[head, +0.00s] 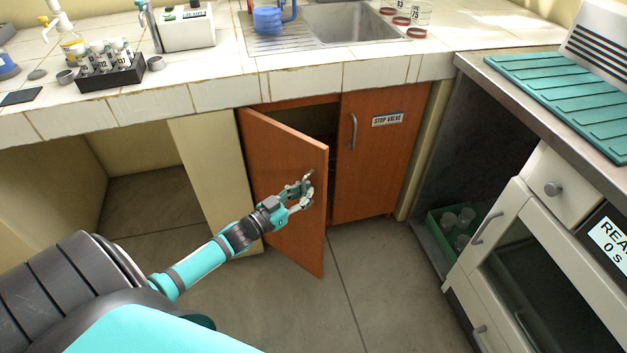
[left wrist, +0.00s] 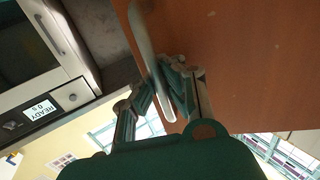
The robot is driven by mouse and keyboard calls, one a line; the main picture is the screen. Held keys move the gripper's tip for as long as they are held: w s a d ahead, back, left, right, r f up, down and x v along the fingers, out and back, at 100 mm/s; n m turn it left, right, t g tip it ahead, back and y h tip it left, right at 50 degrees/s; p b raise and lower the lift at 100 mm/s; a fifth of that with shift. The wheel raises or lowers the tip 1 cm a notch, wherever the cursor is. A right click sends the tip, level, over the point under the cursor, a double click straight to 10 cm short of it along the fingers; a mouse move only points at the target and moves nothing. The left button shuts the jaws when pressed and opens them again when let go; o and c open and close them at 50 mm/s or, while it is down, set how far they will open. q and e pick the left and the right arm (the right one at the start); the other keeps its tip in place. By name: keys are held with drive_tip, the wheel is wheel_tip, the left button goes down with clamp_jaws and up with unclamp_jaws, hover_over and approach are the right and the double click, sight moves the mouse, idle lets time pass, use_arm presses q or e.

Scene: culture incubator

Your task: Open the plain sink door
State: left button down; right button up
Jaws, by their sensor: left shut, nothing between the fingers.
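The plain sink door (head: 275,160) is the left of two orange-brown wooden doors under the sink. It stands partly open, swung outward from its left edge, with a dark gap behind its free right edge. My left gripper (head: 304,186) is at the door's front near that free edge. In the left wrist view my left gripper (left wrist: 163,88) is shut, its fingers close beside the door's pale bar handle (left wrist: 147,50); I cannot tell whether they touch it. In the head view the fingers largely cover this handle. My right gripper is not in view.
The other door (head: 378,165), labelled STOP VALVE, is closed. A tiled counter with a sink (head: 345,22) is above. A white appliance (head: 530,215) and a green crate (head: 447,240) are at the right. The floor before the doors is clear.

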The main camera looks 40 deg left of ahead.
use_arm(q)
drive_tip(key=s+a+m+g+h+b, duration=0.2)
drive_tip(key=s+a+m+g+h, duration=0.3)
drive_tip(key=s+a+h, duration=0.4)
drive_tip(key=shift+s+a+m, duration=0.15)
drive_tip(key=shift+s+m, duration=0.65)
drive_tip(key=shift+s, duration=2.7)
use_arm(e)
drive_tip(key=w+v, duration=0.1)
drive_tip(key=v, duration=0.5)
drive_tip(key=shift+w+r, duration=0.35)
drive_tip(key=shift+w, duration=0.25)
use_arm(q)
drive_tip(key=c, duration=2)
unclamp_jaws()
drive_tip(key=o, duration=0.6)
drive_tip(key=v, duration=1.2)
